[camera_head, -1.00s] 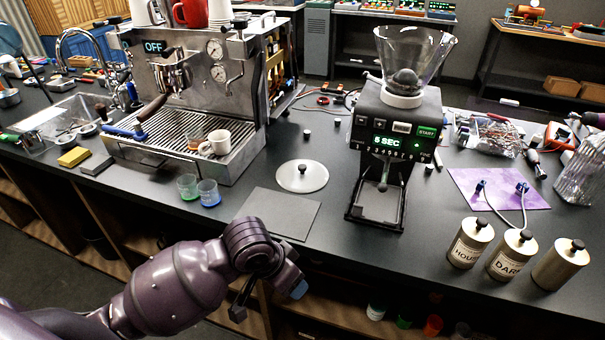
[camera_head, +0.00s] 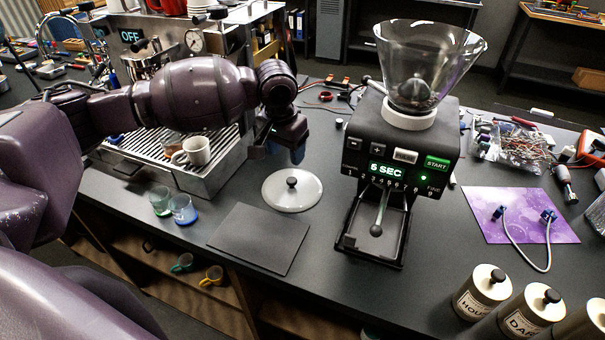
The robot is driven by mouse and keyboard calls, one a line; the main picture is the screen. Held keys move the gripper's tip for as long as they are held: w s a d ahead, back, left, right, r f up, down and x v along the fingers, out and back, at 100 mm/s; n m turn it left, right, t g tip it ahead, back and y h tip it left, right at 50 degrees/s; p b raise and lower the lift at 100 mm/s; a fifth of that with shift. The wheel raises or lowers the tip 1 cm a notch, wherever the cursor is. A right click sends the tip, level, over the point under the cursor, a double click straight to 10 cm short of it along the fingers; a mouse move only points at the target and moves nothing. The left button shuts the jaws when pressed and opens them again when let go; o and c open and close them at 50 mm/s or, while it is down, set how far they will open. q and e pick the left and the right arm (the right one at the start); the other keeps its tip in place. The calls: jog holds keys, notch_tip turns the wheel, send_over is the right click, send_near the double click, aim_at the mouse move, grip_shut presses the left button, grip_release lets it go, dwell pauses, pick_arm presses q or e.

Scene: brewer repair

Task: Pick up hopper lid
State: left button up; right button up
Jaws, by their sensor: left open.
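The hopper lid (camera_head: 291,194) is a pale round disc with a black knob on top. It lies flat on the dark counter, left of the grinder. The grinder's clear hopper (camera_head: 425,65) is uncovered at the top. My left gripper (camera_head: 281,160) is open and empty, pointing down above and just behind the lid, apart from it. My right gripper is not in view.
The grinder (camera_head: 401,150) stands right of the lid. The espresso machine with a cup (camera_head: 193,151) on its tray is to the left. A dark flat mat (camera_head: 259,238) lies in front of the lid. Two small glasses (camera_head: 183,210) stand near the front edge. Canisters (camera_head: 481,294) stand front right.

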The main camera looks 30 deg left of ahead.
pick_arm(q)
send_over(291, 180)
jog(key=s, duration=0.2)
jog(key=f, duration=0.4)
jog(key=shift+w+f, duration=0.25)
jog(key=shift+f, duration=0.1)
jog(key=f, duration=0.1)
jog(key=w+f, duration=0.1)
jog(key=f, duration=0.3)
jog(key=shift+w+b, duration=0.25)
jog(key=shift+b, duration=0.15)
jog(key=shift+f, duration=0.25)
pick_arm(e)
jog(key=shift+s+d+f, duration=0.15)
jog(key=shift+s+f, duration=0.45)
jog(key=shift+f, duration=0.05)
pick_arm(q)
jog(key=c, duration=1)
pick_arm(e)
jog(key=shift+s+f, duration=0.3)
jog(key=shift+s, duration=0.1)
